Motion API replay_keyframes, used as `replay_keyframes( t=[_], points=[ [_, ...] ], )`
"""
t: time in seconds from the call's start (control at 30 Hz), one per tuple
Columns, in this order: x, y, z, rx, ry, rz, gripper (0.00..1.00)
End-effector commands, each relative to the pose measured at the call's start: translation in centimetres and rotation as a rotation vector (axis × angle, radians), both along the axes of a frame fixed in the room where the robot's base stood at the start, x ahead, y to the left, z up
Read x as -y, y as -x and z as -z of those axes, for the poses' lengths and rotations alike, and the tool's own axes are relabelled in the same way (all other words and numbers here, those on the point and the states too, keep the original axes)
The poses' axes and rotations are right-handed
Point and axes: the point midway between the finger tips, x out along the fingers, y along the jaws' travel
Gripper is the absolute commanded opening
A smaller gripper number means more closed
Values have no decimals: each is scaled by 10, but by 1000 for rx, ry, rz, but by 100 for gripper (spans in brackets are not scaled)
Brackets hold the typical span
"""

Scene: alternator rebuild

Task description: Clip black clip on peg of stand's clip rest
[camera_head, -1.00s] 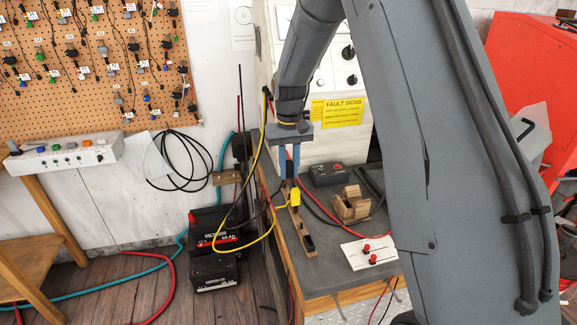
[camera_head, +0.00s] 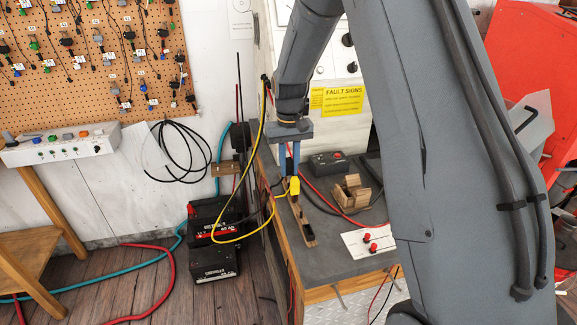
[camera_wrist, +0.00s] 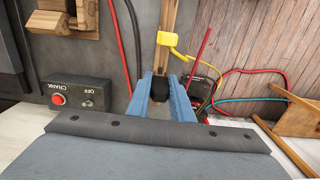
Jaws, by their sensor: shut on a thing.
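My gripper (camera_head: 291,170) points down over the bench, its blue fingers shut on the black clip (camera_wrist: 159,88). The black clip shows between the fingertips in the wrist view; in the head view the fingers mostly hide it. The stand's clip rest (camera_head: 298,222) is a narrow wooden strip on the bench, also in the wrist view (camera_wrist: 166,12). The yellow clip (camera_head: 294,186) sits on the rest, just beside my fingertips, and shows in the wrist view (camera_wrist: 178,42). I cannot tell whether the black clip touches the rest; its peg is hidden.
A wooden block (camera_head: 352,191), a black switch box (camera_head: 329,162) and a white plate with red posts (camera_head: 368,241) stand right of the rest. Batteries (camera_head: 213,262) are on the floor at left. Yellow, black and red cables hang near my gripper.

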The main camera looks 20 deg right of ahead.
Motion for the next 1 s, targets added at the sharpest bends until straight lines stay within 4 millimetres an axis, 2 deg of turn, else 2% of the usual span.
replay_keyframes(
  t=[0.6,0.9,0.93,1.0],
  points=[
    [0,0,22,-1,0,0,9],
    [0,0,24,0,0,0,9],
    [0,0,23,0,0,0,23],
    [0,0,23,0,0,0,35]
  ],
)
